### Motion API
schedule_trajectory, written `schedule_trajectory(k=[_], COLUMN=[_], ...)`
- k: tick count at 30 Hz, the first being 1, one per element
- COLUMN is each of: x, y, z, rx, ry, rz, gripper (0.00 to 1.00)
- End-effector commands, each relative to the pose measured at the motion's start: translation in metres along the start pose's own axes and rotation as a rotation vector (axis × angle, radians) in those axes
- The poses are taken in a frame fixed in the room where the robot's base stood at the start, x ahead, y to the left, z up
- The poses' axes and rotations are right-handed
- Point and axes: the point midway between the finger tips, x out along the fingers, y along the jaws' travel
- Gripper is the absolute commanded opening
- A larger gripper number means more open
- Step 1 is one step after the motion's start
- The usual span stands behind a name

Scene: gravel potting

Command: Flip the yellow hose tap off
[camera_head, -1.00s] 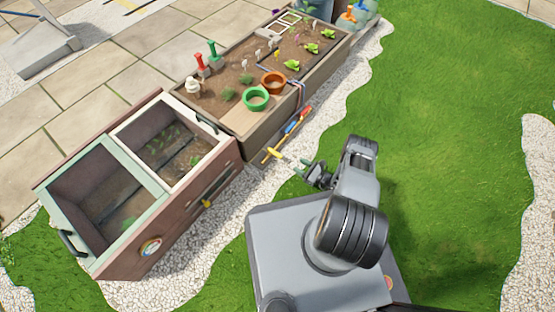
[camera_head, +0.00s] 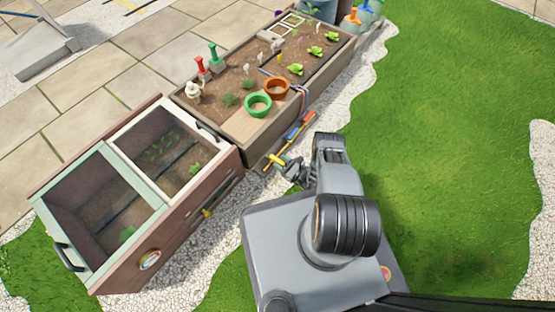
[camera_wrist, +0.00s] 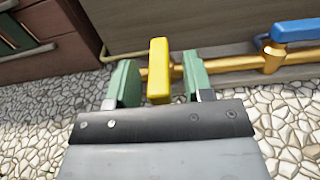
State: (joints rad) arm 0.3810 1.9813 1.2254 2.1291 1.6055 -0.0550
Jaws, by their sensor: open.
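The yellow hose tap (camera_wrist: 159,70) is a yellow lever on a brass pipe (camera_wrist: 225,65) along the side of the planter. In the wrist view it stands upright in the picture, between the two green-padded fingers of my gripper (camera_wrist: 157,84). A gap shows on each side of the lever, so the fingers look apart from it. In the head view my gripper (camera_head: 282,166) is at the planter's near side, beside the yellow tap (camera_head: 275,161). The tap is small and partly hidden there.
A blue tap handle (camera_wrist: 297,30) sits on the same pipe to the right. A red handle (camera_head: 308,117) is further along. The planter box (camera_head: 256,148) and the cold frame (camera_head: 225,180) stand close behind. Pale gravel (camera_wrist: 40,125) lies below, and grass is open to the right.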

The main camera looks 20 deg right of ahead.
Motion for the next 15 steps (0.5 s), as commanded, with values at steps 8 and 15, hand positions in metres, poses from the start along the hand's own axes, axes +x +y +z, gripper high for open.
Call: schedule_trajectory(k=[8,15], x=[0.0042,0.0041], y=[0.0022,0.0021], z=[0.0,0.0], rx=[0.0,0.0], ry=[0.0,0.0], rz=[0.0,0.001], gripper=[0.47,0.39])
